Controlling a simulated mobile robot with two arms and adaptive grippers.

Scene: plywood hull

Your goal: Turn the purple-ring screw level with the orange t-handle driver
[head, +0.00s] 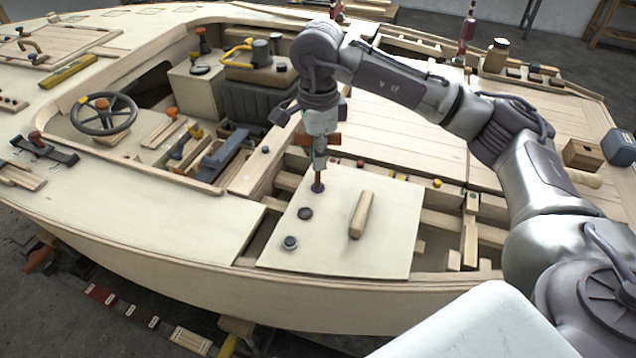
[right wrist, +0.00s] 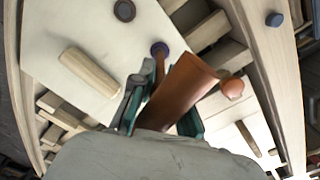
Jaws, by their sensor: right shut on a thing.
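The orange t-handle driver (head: 334,139) is held in my right gripper (head: 319,143), with its shaft pointing down. In the right wrist view its orange handle (right wrist: 180,88) lies between the green-edged fingers of my right gripper (right wrist: 160,112). The purple-ring screw (head: 317,188) is at the far left part of a pale panel (head: 340,255). The driver's tip meets the screw or hovers just over it; I cannot tell which. The purple ring also shows in the right wrist view (right wrist: 159,47). The screw's height is hidden by the driver. My left gripper is out of view.
A dark-ringed screw (head: 305,213) and a grey-ringed screw (head: 289,242) sit on the same panel. A wooden block (head: 361,214) lies to their right. Open framing surrounds the panel's right side. A steering wheel (head: 104,113) and loose tools are to the left.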

